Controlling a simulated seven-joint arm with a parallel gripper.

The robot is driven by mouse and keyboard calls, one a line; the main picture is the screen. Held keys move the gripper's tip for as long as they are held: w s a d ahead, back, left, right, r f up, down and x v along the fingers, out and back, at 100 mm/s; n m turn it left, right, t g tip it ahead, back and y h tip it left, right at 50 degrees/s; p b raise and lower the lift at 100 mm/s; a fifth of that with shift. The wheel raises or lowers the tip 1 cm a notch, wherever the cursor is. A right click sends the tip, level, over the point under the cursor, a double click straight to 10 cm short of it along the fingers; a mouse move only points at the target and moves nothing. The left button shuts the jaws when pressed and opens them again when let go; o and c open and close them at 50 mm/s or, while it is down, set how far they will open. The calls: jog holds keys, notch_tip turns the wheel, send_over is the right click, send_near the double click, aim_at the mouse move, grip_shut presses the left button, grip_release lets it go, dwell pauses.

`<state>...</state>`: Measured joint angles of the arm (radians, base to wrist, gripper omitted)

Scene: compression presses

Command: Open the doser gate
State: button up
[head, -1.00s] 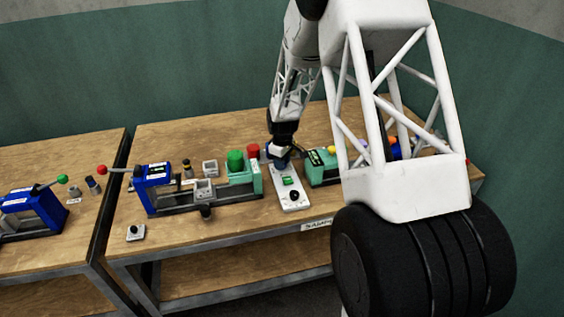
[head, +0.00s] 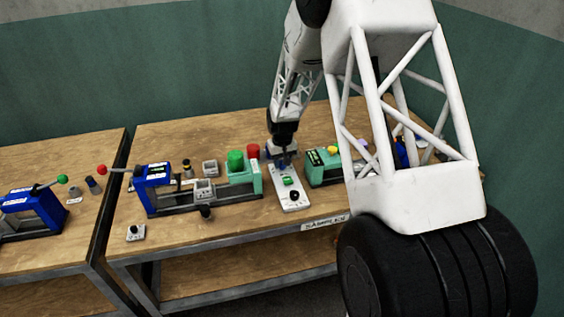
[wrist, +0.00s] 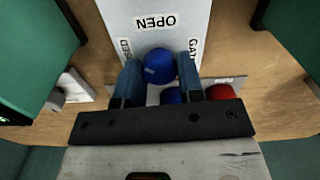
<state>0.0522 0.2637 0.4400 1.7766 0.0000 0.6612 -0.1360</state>
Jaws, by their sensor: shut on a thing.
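The doser panel (head: 292,198) is a white upright-looking strip on the bench with a green part and a black knob. In the wrist view its white face (wrist: 185,45) carries the label OPEN, with GATE and another partly hidden label at the sides. A round blue knob (wrist: 160,60) sits between my two fingers, just below OPEN in the picture. My gripper (wrist: 160,78) is shut on this knob; in the head view my gripper (head: 282,158) is at the panel's far end. A second blue piece (wrist: 170,96) shows partly behind the fingers.
A blue and green press (head: 205,195) stands left of the panel, and a green unit (head: 322,168) stands close on its right. A red knob (head: 253,151) is nearby. Another blue press (head: 35,212) is on the left bench.

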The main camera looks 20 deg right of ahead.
jog(key=m, duration=0.5)
jog(key=shift+m, duration=2.5)
jog(key=o, duration=0.9)
jog(key=shift+r, duration=0.2)
jog(key=shift+r, duration=3.7)
